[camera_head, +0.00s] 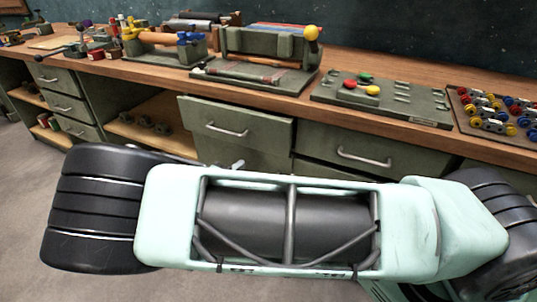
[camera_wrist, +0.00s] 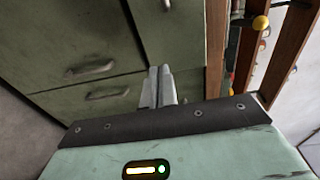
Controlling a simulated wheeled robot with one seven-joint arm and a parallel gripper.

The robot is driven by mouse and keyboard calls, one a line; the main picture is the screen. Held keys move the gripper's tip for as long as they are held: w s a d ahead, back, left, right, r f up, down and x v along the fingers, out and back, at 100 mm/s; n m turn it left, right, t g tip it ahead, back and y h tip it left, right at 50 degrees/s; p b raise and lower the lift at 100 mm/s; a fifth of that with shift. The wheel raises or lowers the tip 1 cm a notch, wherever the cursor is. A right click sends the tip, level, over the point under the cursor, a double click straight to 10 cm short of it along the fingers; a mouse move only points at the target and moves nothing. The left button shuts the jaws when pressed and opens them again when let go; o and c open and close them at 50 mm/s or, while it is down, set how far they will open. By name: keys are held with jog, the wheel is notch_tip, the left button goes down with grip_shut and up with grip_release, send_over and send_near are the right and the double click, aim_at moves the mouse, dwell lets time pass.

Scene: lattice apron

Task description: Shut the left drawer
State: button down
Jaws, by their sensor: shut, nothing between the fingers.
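The left drawer (camera_head: 235,122) is a grey-green front with a metal bar handle under the wooden worktop. In the head view it stands forward of the drawer on its right (camera_head: 345,150), so it is partly open. My gripper (camera_wrist: 160,75) shows in the wrist view with its two grey fingers together and nothing between them. The fingers point at a green cabinet front, close to it; I cannot tell whether they touch. In the head view my arm hides most of my gripper and the cabinet below the drawer.
The wooden worktop (camera_head: 280,97) carries a green vise-like fixture, a panel with coloured buttons (camera_head: 385,98) and a board of coloured parts (camera_head: 495,115). An open shelf (camera_head: 155,122) and a stack of drawers (camera_head: 62,100) lie to the left. Grey floor is clear in front.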

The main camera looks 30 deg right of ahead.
jog(key=a+n+t, duration=0.1)
send_near(261, 135)
jog(key=x, duration=0.6)
jog(key=shift+w+d+f, duration=0.2)
jog(key=shift+d+f, duration=0.1)
jog(key=shift+f, duration=0.05)
jog(key=x, duration=0.4)
jog(key=shift+w+d+r+p, duration=0.15)
jog(key=shift+w+d+p, duration=0.05)
jog(key=shift+d+p, duration=0.15)
jog(key=shift+w+d+r, duration=0.1)
jog(key=shift+r, duration=0.05)
